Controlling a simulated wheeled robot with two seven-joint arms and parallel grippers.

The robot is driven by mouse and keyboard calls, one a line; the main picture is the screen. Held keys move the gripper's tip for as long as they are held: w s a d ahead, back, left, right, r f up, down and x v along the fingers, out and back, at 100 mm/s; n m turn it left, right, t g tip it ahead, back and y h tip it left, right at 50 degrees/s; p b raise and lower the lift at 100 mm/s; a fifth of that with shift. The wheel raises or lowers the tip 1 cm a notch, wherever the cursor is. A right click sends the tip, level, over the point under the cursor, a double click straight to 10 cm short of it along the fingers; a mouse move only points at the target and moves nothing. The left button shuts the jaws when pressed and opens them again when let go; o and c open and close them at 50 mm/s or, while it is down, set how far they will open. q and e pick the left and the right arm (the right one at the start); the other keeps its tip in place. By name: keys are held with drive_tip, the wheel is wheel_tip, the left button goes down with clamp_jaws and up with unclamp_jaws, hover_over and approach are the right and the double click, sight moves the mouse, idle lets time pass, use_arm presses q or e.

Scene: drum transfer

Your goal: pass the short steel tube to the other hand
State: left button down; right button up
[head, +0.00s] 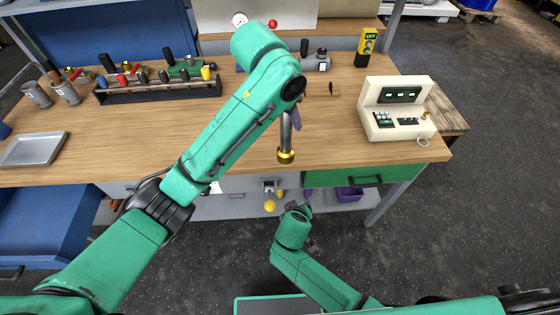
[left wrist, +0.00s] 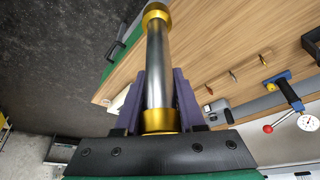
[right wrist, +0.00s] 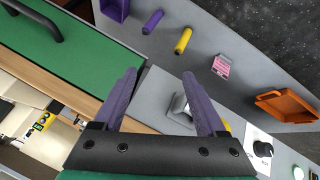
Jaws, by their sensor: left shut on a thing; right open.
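The short steel tube (left wrist: 155,70) is a grey cylinder with a gold collar at each end. My left gripper (left wrist: 160,95) is shut on it, with its purple fingers on either side near one end. In the head view the tube (head: 286,138) hangs upright from my left gripper (head: 294,116), over the front part of the bench, its lower gold collar free. My right gripper (right wrist: 160,85) is open and empty. In the head view the right arm is low, in front of the bench edge, and its fingers (head: 298,207) are small and partly hidden.
The wooden bench (head: 240,150) holds a tool rack (head: 160,90) at left, a metal tray (head: 34,149) and a cream instrument box (head: 397,108) at right. A green drawer (head: 340,177) and a lower shelf (head: 230,207) lie under the bench, near my right gripper.

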drive_tip(key=w+a+r+m+t, duration=0.1)
drive_tip(key=a+r+m+t, duration=0.2)
drive_tip(key=r, duration=1)
drive_tip(key=m+t+h, duration=0.1)
drive_tip(key=m+t, duration=0.2)
drive_tip(key=m, duration=0.1)
approach(286, 144)
drive_tip(key=w, duration=0.1)
drive_tip(key=x, duration=1.2)
drive_tip(key=shift+f, duration=0.3)
drive_tip(key=shift+s+d, duration=0.1)
clamp_jaws()
use_arm(q)
drive_tip(key=shift+c, duration=2.2)
unclamp_jaws()
